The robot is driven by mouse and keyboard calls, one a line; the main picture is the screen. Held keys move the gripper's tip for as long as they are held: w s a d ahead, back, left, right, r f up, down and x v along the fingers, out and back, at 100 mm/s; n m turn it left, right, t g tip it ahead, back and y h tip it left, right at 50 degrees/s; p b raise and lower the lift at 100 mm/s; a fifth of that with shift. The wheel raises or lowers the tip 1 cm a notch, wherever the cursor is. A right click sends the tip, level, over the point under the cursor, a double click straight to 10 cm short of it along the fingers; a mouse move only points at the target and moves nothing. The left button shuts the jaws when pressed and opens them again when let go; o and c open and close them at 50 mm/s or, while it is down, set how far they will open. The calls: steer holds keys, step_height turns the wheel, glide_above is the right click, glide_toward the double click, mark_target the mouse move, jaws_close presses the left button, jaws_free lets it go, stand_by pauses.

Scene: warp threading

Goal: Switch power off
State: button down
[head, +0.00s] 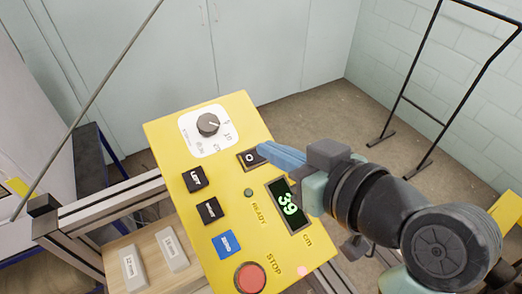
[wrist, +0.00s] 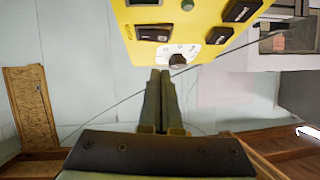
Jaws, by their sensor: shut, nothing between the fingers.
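The yellow control panel (head: 225,165) has a small black power switch (head: 249,159) near its right edge, with a white "O" mark showing. The right end of the switch is partly covered by my gripper (head: 262,149). My gripper is shut and empty, its blue-grey fingers pointing left at the switch. Whether they touch it, I cannot tell. In the wrist view the closed fingertips (wrist: 160,72) lie below the switch (wrist: 153,34) and beside the dial (wrist: 178,60).
The panel also carries a dial (head: 208,124), a green lamp (head: 248,192), a lit display reading 39 (head: 287,204), black buttons (head: 195,180), a blue button (head: 227,244) and a red STOP button (head: 250,278). A black metal frame (head: 405,98) stands at right.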

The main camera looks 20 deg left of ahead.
mark_target(250, 160)
steer(key=shift+w+a+f+p, duration=0.2)
steer(key=shift+a+f, duration=0.25)
steer(key=shift+f, duration=0.25)
steer(key=shift+w+a+f+p, duration=0.2)
steer(key=shift+a+f, duration=0.2)
steer(key=shift+f, duration=0.3)
steer(key=shift+w+a+f+p, duration=0.2)
steer(key=shift+a+f, duration=0.25)
steer(key=shift+f, duration=0.25)
steer(key=shift+f, duration=0.1)
steer(key=shift+s+a+f+b, duration=0.2)
steer(key=shift+f+b, duration=0.3)
steer(key=shift+b, duration=0.6)
steer(key=shift+r+t+h+p, duration=0.25)
steer(key=shift+t+h+p, duration=0.05)
steer(key=shift+w+d, duration=0.1)
